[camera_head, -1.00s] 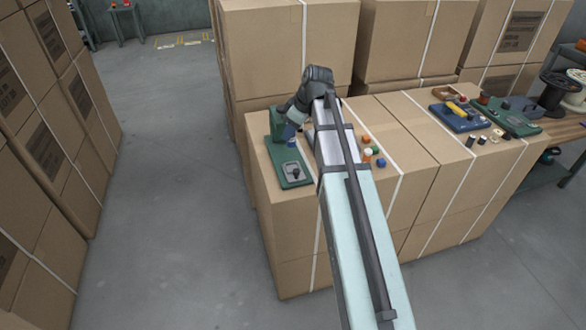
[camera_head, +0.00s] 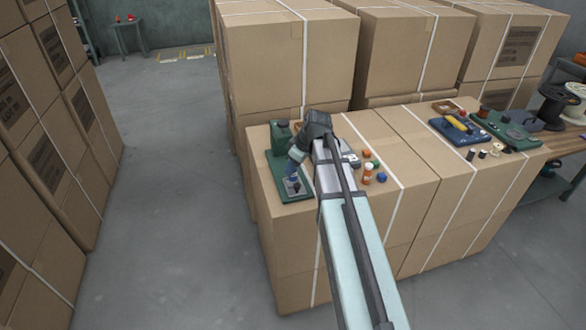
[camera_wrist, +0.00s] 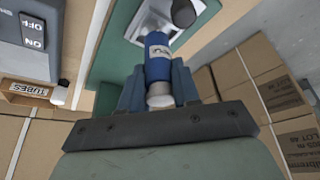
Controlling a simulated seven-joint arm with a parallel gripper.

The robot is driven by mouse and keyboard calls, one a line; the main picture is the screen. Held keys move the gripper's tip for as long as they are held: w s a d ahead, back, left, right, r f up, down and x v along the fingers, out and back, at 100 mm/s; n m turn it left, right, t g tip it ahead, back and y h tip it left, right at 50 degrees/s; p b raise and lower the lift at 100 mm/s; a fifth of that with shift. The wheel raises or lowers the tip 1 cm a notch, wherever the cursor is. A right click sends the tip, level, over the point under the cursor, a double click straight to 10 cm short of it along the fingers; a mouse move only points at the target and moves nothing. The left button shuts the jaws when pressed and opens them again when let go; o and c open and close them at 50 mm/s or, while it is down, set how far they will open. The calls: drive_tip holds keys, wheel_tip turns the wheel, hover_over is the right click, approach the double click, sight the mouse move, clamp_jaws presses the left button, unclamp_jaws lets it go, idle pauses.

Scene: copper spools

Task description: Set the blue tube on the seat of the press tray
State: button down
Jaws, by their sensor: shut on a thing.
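My gripper (camera_wrist: 160,88) is shut on the blue tube (camera_wrist: 158,58), with a finger on each side of it in the wrist view. The tube has a white mark and a pale near end. The green press tray (camera_head: 275,170) lies on the near left carton, with a grey metal plate (camera_wrist: 142,22) on it. A dark rounded knob (camera_wrist: 183,12) stands at the plate, just beyond the tube's far end. I cannot tell whether the tube touches the plate.
A grey ON/OFF switch box (camera_wrist: 35,38) and a tray labelled TUBES (camera_wrist: 32,90) are at left in the wrist view. Small coloured pieces, including an orange one (camera_head: 367,171), lie right of my arm. A blue tray (camera_head: 455,131) stands farther right. Tall cartons (camera_head: 280,60) rise behind.

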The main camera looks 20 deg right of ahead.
drive_tip(key=shift+f, duration=0.6)
drive_tip(key=shift+f, duration=0.25)
drive_tip(key=c, duration=0.8)
unclamp_jaws()
drive_tip(key=shift+r, duration=0.45)
drive_tip(key=v, duration=1.1)
drive_tip(key=shift+s+r, duration=0.15)
drive_tip(key=shift+r, duration=0.1)
drive_tip(key=shift+d, duration=0.1)
drive_tip(key=shift+f, duration=0.1)
